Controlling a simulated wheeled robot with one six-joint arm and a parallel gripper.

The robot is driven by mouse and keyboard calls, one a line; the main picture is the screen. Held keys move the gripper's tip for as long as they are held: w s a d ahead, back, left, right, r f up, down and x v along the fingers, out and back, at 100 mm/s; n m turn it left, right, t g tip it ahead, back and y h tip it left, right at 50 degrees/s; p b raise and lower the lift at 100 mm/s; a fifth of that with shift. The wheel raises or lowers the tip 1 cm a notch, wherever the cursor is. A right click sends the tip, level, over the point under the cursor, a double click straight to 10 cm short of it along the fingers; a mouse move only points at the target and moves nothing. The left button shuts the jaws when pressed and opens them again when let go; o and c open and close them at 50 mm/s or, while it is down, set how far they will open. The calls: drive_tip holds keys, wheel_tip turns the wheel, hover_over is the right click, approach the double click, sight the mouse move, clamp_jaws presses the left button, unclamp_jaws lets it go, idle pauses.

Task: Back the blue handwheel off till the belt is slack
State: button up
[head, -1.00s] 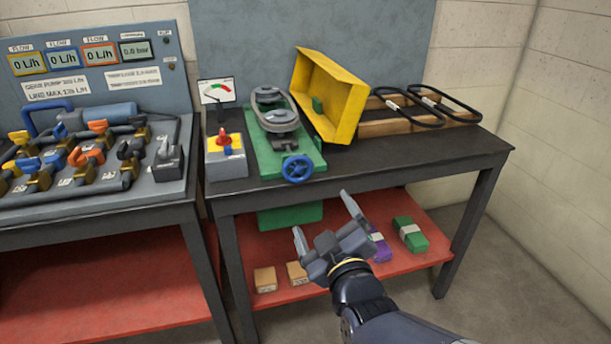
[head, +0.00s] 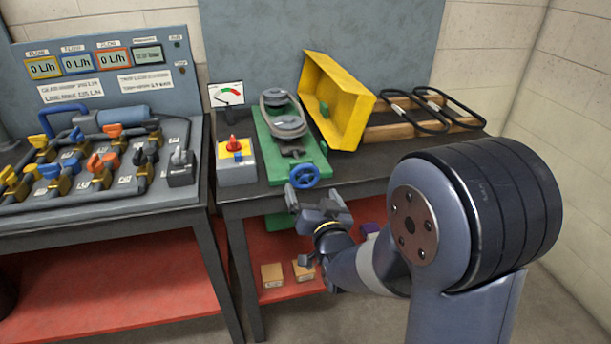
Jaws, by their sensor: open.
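The blue handwheel (head: 305,176) sits at the front end of the green motor base (head: 262,133) on the dark bench. A dark belt (head: 268,97) runs around the grey pulleys (head: 285,123) on that base; its tension cannot be judged from here. A small gauge (head: 228,93) with a coloured scale stands behind the switch box. My gripper (head: 313,193) is open and empty, just below and in front of the handwheel in the picture. I see no contact with it.
A yellow guard (head: 345,100) leans open right of the base. A switch box (head: 237,165) with a red knob stands to the left. Boxes (head: 272,275) rest on the red lower shelf.

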sight(306, 177)
drive_tip(key=x, duration=0.7)
drive_tip(key=shift+w, duration=0.2)
drive_tip(key=c, duration=1)
drive_tip(key=shift+f+n+b, duration=0.25)
drive_tip(key=shift+n+b, duration=0.25)
drive_tip(key=shift+b, duration=0.4)
drive_tip(key=shift+r+n+b, duration=0.2)
drive_tip(key=shift+n+b, duration=0.5)
drive_tip(key=shift+b, duration=0.05)
drive_tip(key=o, duration=1)
